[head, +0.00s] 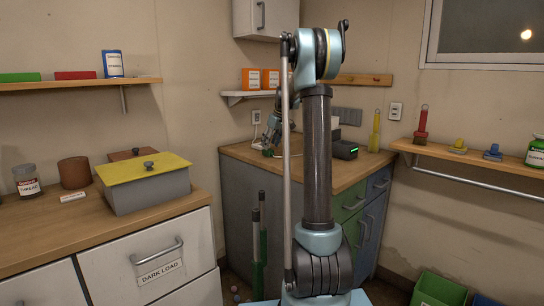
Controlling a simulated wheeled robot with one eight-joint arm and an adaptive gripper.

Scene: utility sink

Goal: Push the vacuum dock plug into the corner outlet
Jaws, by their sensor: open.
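A pale wall outlet (257,116) is on the left wall near the corner, above the wooden counter. My gripper (266,149) is open, low over the back of this counter, just below and right of that outlet. A small green thing shows at its fingertips, too small to identify. I cannot make out the plug, or tell whether anything sits between the fingers. A black device with a green light (345,150), possibly the vacuum dock, sits on the counter right of my arm. A second outlet (396,111) is on the right wall. My arm hides part of the corner.
A shelf with orange boxes (252,79) hangs above the gripper. A yellow bottle (375,131) stands at the counter's right. A yellow-lidded box (146,182) is on the left counter. Green-handled poles (260,235) lean before the corner cabinet. A green bin (440,290) is at lower right.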

